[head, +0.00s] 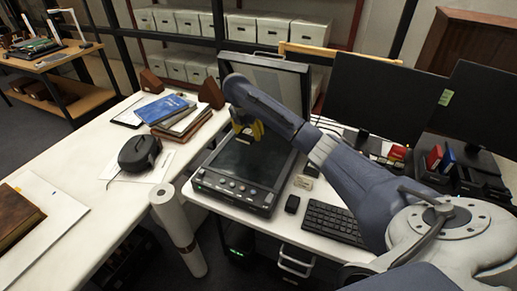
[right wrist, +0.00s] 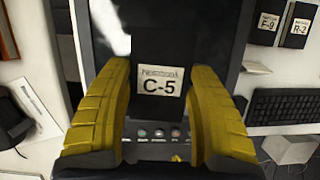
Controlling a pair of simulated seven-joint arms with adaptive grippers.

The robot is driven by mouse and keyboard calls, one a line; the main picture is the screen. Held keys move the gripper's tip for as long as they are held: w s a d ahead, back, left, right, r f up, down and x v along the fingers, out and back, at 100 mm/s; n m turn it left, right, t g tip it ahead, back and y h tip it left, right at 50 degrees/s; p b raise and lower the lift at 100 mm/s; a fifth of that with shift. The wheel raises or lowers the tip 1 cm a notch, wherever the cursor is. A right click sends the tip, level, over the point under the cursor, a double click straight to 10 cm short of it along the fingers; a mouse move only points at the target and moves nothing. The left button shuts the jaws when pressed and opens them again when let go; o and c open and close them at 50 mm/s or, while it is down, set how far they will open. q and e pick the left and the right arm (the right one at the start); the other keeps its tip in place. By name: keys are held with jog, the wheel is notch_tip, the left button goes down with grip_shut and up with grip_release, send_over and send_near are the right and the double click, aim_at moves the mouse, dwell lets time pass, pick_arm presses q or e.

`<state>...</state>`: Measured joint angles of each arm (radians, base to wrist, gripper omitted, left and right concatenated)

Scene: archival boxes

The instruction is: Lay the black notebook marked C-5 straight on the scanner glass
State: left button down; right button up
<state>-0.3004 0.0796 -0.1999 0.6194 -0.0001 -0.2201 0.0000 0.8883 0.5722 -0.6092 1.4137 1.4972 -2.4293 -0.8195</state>
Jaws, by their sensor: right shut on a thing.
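The black notebook (right wrist: 160,112) shows in the right wrist view, with a white label reading C-5. My right gripper (right wrist: 158,76) is shut on it, one yellow finger on each side. In the head view my right gripper (head: 248,127) is over the far part of the scanner (head: 236,194). The scanner's dark glass (head: 240,160) lies under it and its lid (head: 275,85) stands open behind. The notebook is hard to make out against the glass there. I cannot tell whether it touches the glass. My left gripper is not in view.
Black items labelled F-9 (right wrist: 266,24) and R-2 (right wrist: 299,26) show in the right wrist view. Books (head: 163,108) and a black device (head: 139,153) are on the left table; a white roll (head: 178,228) stands at its edge.

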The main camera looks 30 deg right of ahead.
aim_at(254, 154)
jog(key=shift+s+d+f, duration=0.2)
jog(key=shift+d+f, duration=0.25)
jog(key=shift+d, duration=0.2)
jog(key=shift+n, duration=0.3)
jog(key=shift+d+f, duration=0.15)
jog(key=shift+f, duration=4.85)
jog(key=o, duration=1.2)
jog(key=shift+f, duration=0.1)
jog(key=v, duration=1.2)
jog(key=shift+s, duration=0.1)
